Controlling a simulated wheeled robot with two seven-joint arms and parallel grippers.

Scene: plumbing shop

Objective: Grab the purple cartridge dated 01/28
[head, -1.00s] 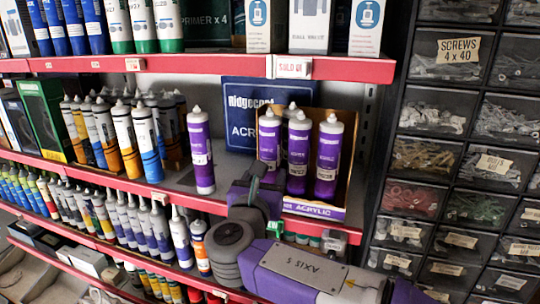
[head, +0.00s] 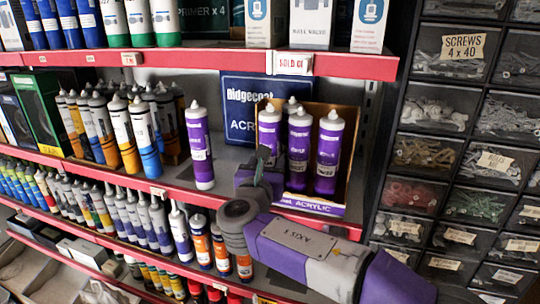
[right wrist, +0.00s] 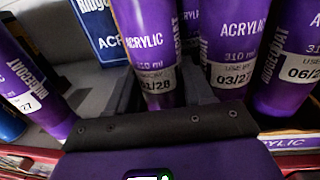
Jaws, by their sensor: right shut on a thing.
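The purple cartridge dated 01/28 (right wrist: 152,50) stands upright in the middle of the right wrist view; in the head view it is the left one (head: 269,130) in the open display box (head: 344,160). My right gripper (head: 264,166) is shut on its lower part, one dark finger on each side; in the wrist view the gripper (right wrist: 158,105) partly frames the date label. A cartridge dated 03/27 (right wrist: 232,45) stands just right of it, and one marked 06/2-something (right wrist: 290,60) farther right. A loose purple cartridge (head: 199,150), its date ending in 27, stands to the left. My left gripper is not in view.
A red-edged shelf (head: 215,59) runs above the cartridges. White, yellow and blue tubes (head: 125,135) crowd the left, and smaller tubes fill the shelf below. Screw drawers (head: 430,155) stand on the right. Some bare shelf shows between the loose cartridge and the box.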

